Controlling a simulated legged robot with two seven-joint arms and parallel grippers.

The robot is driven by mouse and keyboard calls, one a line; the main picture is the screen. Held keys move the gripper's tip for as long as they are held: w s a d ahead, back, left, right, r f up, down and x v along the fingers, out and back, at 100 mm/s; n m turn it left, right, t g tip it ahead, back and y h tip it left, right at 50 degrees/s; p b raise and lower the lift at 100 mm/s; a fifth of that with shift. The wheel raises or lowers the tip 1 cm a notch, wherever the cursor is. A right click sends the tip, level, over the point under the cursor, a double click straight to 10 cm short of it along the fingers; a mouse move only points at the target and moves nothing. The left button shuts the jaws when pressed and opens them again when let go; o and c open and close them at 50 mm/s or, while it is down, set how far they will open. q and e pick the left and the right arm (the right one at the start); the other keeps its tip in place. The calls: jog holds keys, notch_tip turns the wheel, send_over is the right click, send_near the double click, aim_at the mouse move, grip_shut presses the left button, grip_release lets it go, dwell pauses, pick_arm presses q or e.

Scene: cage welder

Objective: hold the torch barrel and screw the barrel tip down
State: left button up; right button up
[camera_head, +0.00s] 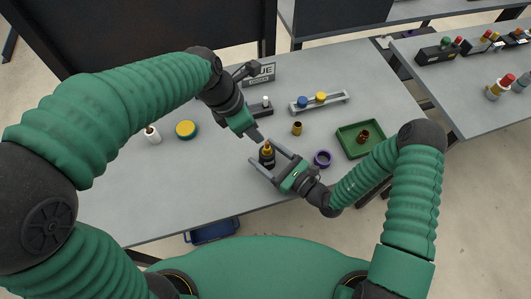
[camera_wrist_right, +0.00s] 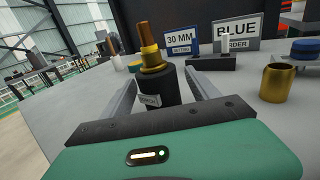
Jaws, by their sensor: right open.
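The torch barrel (camera_head: 267,158) is a black upright cylinder on the grey table. A brass-coloured barrel tip (camera_head: 267,146) stands on its top; in the right wrist view the barrel (camera_wrist_right: 165,92) and the stepped tip (camera_wrist_right: 150,52) show close up. How far the tip is screwed in cannot be told. My right gripper (camera_head: 266,153) is open, with one finger on each side of the barrel; gaps show between fingers and barrel. My left gripper (camera_head: 256,138) points down just above and behind the tip, apart from it. Its jaw opening is not clear.
A brass cup (camera_head: 297,129), a purple ring (camera_head: 322,158) and a green tray (camera_head: 346,143) holding a copper-brown part (camera_head: 364,136) stand to the right. A rack (camera_head: 335,100) with blue and yellow caps and a sign (camera_head: 263,72) stand behind. The front-left table is clear.

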jog(key=shift+d, duration=0.35)
jog(key=c, duration=0.4)
jog(key=shift+a, duration=0.45)
grip_shut()
jog(key=shift+c, duration=1.8)
grip_release()
jog(key=shift+d, duration=0.3)
grip_shut()
jog(key=shift+a, duration=0.15)
